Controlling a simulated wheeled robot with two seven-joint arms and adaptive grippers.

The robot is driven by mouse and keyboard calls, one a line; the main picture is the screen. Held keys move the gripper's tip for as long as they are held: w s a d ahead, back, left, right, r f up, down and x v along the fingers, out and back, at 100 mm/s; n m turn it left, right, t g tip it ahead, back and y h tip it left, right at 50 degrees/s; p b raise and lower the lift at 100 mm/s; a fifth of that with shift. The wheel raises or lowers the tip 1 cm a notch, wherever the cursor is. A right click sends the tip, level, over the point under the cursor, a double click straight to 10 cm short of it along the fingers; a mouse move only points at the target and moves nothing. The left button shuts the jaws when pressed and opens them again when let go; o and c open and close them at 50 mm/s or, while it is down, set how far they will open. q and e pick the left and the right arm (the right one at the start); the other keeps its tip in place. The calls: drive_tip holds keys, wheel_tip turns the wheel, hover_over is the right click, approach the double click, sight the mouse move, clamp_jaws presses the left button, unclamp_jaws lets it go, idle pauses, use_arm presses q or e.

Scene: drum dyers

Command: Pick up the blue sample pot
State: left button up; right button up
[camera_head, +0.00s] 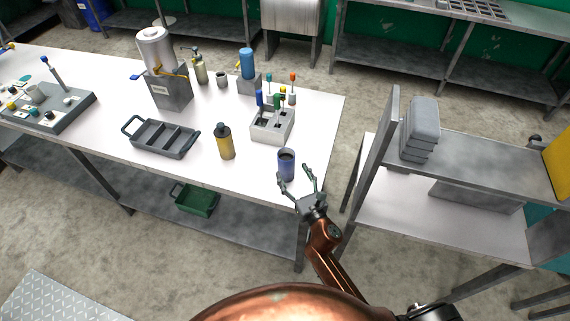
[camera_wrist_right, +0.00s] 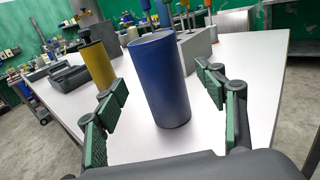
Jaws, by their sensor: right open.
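The blue sample pot (camera_head: 286,164) stands upright near the front right corner of the white table. It is an open cylinder with a dark inside. In the right wrist view the blue sample pot (camera_wrist_right: 158,80) stands between the fingers and a little beyond them. My right gripper (camera_head: 298,180) is open and empty, with one finger on each side of the near face of the pot; its spread fingers also show in the right wrist view (camera_wrist_right: 160,108). I see a gap between the pot and each finger. My left gripper is not in view.
A yellow bottle with a dark cap (camera_head: 226,143) stands left of the pot. Behind the pot is a grey rack (camera_head: 272,126) with coloured-handled tools. A dark divided tray (camera_head: 160,138) lies farther left. A grey shelf unit (camera_head: 470,165) stands to the right, across a gap.

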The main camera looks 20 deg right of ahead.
sight(290, 168)
drive_tip(key=shift+w+a, duration=0.15)
drive_tip(key=shift+w, duration=0.75)
drive_tip(key=w, duration=0.3)
drive_tip(key=shift+w+a+f, duration=0.15)
drive_tip(key=shift+w+a, duration=0.05)
drive_tip(key=shift+w, duration=0.35)
drive_tip(key=c, duration=1.3)
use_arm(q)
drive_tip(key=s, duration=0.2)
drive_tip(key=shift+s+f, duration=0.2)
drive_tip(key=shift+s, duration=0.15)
use_arm(e)
drive_tip(key=shift+c, duration=0.6)
